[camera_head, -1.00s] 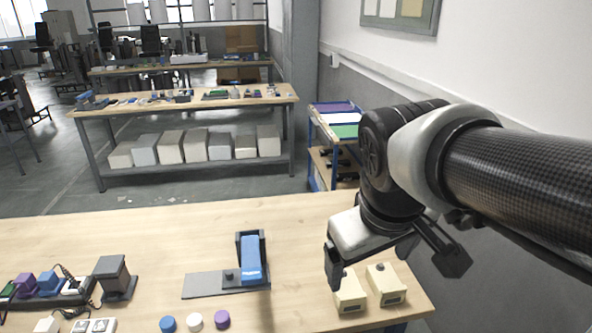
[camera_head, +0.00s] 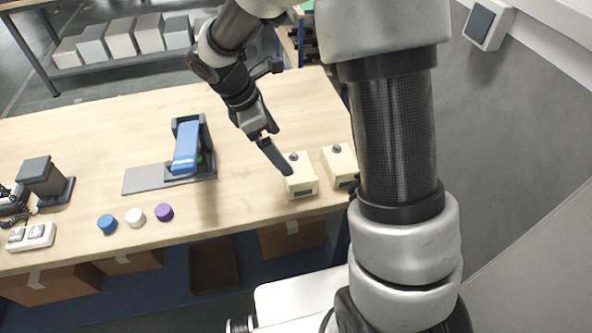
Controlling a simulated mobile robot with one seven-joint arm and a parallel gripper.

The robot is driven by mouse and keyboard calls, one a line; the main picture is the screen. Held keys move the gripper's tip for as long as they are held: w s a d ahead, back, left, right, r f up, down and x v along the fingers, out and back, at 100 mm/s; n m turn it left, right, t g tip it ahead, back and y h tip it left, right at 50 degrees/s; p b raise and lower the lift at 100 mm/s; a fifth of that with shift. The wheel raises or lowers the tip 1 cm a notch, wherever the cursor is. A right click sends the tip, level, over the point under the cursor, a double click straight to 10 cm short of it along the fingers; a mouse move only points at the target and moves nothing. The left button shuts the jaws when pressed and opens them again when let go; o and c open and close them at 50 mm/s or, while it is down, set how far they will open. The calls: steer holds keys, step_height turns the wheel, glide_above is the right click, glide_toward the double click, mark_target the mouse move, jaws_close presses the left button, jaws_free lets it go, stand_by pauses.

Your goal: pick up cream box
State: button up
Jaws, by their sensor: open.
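Two cream boxes with a dark round knob on top and a dark panel on the front stand at the table's right end. The left cream box (camera_head: 301,183) is fully in view except where my finger overlaps its upper left. The right cream box (camera_head: 337,161) is partly hidden by my arm. My gripper (camera_head: 280,158) is open and points down at the left box's upper left side. One long dark finger shows clearly, and its tip appears beside or over the box edge. I cannot tell whether it touches. The gripper holds nothing visible.
A blue block sits in a dark holder (camera_head: 187,150) with a grey plate left of it. Blue, white and purple caps (camera_head: 135,218) lie near the front edge. A dark stand (camera_head: 45,180) and a white switch box (camera_head: 31,237) are at left. The table's middle is mostly clear.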

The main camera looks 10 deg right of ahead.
mark_target(298, 168)
steer(key=x, duration=0.6)
steer(key=shift+d+f+b, duration=0.1)
steer(key=shift+d+b, duration=0.05)
steer(key=shift+b, duration=0.15)
steer(key=shift+d+x, duration=0.2)
steer(key=shift+x, duration=2.6)
steer(key=shift+w, duration=0.2)
steer(key=c, duration=1)
